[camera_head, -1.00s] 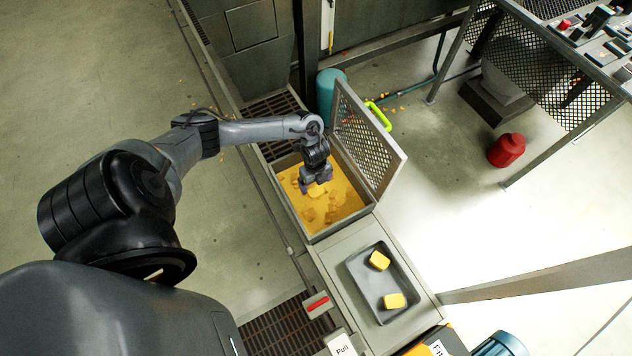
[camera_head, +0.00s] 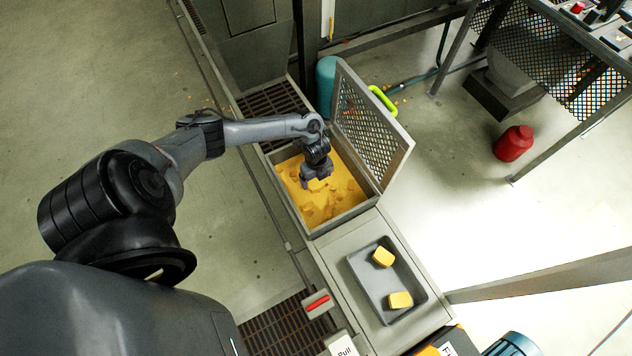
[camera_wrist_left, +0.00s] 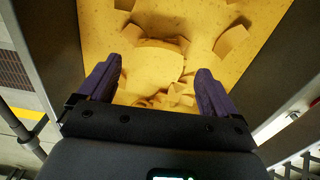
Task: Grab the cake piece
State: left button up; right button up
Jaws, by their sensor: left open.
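My left gripper (camera_head: 316,180) reaches down into an open metal bin (camera_head: 345,219) filled with yellow cake material (camera_head: 341,195). In the left wrist view its two purple fingers (camera_wrist_left: 158,88) are apart, with nothing held between them. A rounded cake piece (camera_wrist_left: 152,70) lies just ahead of and between the fingertips, among loose flakes and broken chunks. In the head view the gripper mostly hides this piece. Whether the fingers touch the material cannot be told. My right gripper is not in view.
A grey tray (camera_head: 372,284) beside the bin holds two yellow cake pieces (camera_head: 383,257) (camera_head: 400,300). The bin's mesh lid (camera_head: 370,128) stands open on its right side. A teal cylinder (camera_head: 327,84) stands behind the bin. A red container (camera_head: 513,143) is on the floor.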

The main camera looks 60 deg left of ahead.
aim_at(316, 183)
pick_arm(q)
jog(key=f+b, duration=0.1)
jog(key=f, duration=0.1)
jog(key=f+b, duration=0.1)
jog(key=f, duration=0.1)
jog(key=shift+s+d, duration=0.15)
jog(key=shift+d, duration=0.05)
jog(key=c, duration=1)
